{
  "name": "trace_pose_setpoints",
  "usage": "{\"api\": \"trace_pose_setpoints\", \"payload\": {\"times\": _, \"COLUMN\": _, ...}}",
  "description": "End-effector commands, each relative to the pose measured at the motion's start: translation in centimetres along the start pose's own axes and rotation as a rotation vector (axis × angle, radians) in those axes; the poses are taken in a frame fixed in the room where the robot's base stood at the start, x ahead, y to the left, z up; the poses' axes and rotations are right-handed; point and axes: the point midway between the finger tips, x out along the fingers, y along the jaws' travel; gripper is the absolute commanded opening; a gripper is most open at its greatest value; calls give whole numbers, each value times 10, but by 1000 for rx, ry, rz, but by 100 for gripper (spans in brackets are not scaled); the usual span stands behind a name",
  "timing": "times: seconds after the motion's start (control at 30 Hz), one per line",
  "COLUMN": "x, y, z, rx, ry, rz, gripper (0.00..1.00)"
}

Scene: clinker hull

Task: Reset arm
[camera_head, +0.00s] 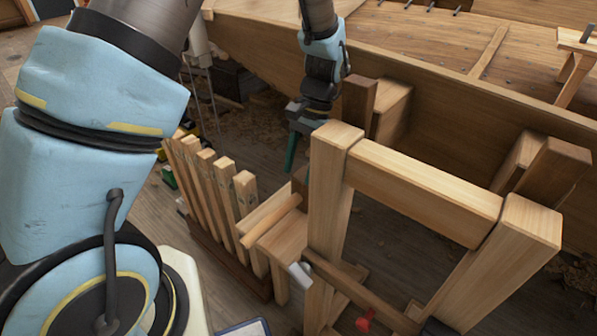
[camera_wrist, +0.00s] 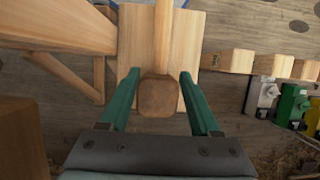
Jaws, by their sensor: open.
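My gripper (camera_wrist: 160,85) is open, with its two green fingers spread apart. A wooden bar with a darker brown end (camera_wrist: 158,94) appears between the fingers in the wrist view, over a pale board (camera_wrist: 187,45). I cannot tell how far below the fingers it is, and no grip on it shows. In the head view my gripper (camera_head: 291,150) points down at upper centre, behind the pale wooden frame. Its fingertips are partly hard to see there.
The large wooden frame (camera_head: 425,192) stands close at right. The small bench (camera_head: 285,242) and row of upright slats (camera_head: 205,175) are left of it. The plank hull (camera_head: 440,110) runs behind. Clamps (camera_wrist: 262,95) stand at the right in the wrist view.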

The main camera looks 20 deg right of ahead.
Motion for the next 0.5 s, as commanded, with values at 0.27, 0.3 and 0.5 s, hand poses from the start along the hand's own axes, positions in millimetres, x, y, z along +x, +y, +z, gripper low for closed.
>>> {"api": "trace_pose_setpoints", "payload": {"times": 0.27, "x": 0, "y": 0, "z": 0, "rx": 0, "ry": 0, "rz": 0, "gripper": 64}}
{"api": "trace_pose_setpoints", "payload": {"times": 0.3, "x": 0, "y": 0, "z": 0, "rx": -1, "ry": 1, "rz": 0, "gripper": 64}}
{"api": "trace_pose_setpoints", "payload": {"times": 0.5, "x": -21, "y": -30, "z": 26, "rx": -102, "ry": 52, "rz": 32, "gripper": 64}}
